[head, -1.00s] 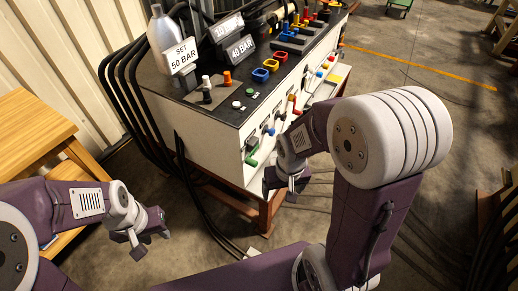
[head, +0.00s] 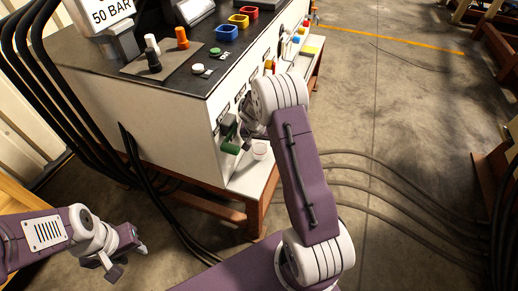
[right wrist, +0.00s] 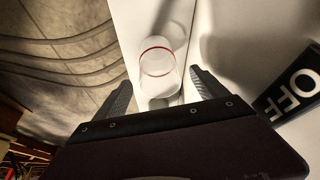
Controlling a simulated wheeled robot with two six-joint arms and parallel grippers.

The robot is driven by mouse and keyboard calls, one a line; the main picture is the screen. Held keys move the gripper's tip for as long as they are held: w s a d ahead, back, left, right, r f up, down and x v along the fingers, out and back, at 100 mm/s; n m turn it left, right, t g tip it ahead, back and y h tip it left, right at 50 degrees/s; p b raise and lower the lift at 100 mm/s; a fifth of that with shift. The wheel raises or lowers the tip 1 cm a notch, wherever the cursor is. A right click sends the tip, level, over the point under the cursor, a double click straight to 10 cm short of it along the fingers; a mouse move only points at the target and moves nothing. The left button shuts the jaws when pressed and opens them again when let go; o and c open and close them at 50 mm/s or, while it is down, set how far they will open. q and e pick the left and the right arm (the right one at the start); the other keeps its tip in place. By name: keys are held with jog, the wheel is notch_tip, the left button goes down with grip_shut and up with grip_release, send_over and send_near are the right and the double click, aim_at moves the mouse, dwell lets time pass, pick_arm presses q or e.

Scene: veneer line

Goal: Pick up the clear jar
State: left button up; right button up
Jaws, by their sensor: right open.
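The clear jar (head: 259,151) stands on the low white ledge at the front of the control bench, just right of a green handle. In the right wrist view the clear jar (right wrist: 158,62) shows a red ring near its rim. My right gripper (right wrist: 160,82) is open there, its fingers apart on either side of the jar's near part. I cannot tell whether they touch it. In the head view my right gripper is mostly hidden behind my own arm. My left gripper (head: 127,261) is open and empty at lower left, away from the jar.
The control bench (head: 150,125) with knobs, coloured sockets and a green handle (head: 230,148) stands close to the jar. An OFF label (right wrist: 297,85) is at right in the wrist view. Black hoses (head: 30,75) run down the left. Cables (head: 370,180) lie on the open floor at right.

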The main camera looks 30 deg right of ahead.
jog(key=shift+x, duration=1.05)
jog(key=b+x, duration=0.1)
jog(key=x, duration=0.4)
jog(key=shift+s+b, duration=0.15)
jog(key=shift+b, duration=0.15)
jog(key=shift+a, duration=0.1)
jog(key=shift+c, duration=1)
pick_arm(q)
notch_tip(320, 180, down, 2)
jog(key=shift+w+f, duration=0.1)
pick_arm(e)
jog(key=c, duration=1.3)
